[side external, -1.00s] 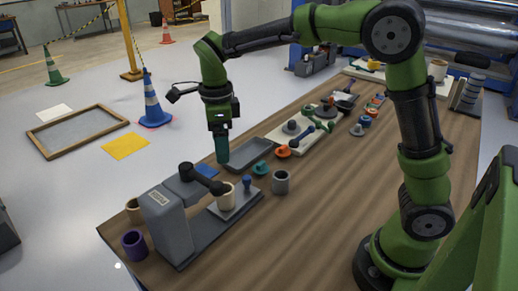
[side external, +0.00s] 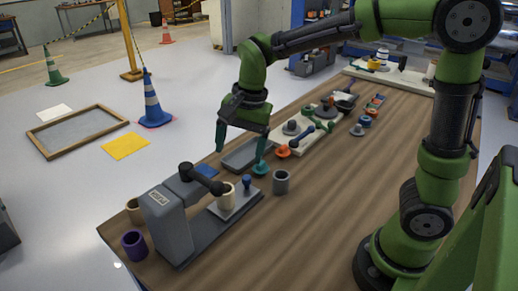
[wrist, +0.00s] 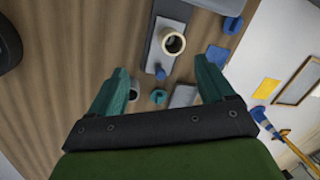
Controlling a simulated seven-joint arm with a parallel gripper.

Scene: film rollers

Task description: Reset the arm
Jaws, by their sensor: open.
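My green arm's gripper (side external: 240,146) hangs above the wooden table, over the area of the grey tray. Its two teal fingers point down and stand wide apart, with nothing between them. In the wrist view the open gripper (wrist: 163,88) shows its fingers to either side, with table items below. The grey press-like machine (side external: 170,222) stands at the table's near left end. A cream roller (side external: 228,197) stands upright on its plate and also shows in the wrist view (wrist: 173,43).
A grey tray (side external: 236,160), a teal knobbed piece (side external: 261,169) and a grey cup (side external: 281,182) lie below and near my gripper. A purple cup (side external: 134,245) stands by the machine. A pale board (side external: 310,142) holds several parts. The table's right middle is clear.

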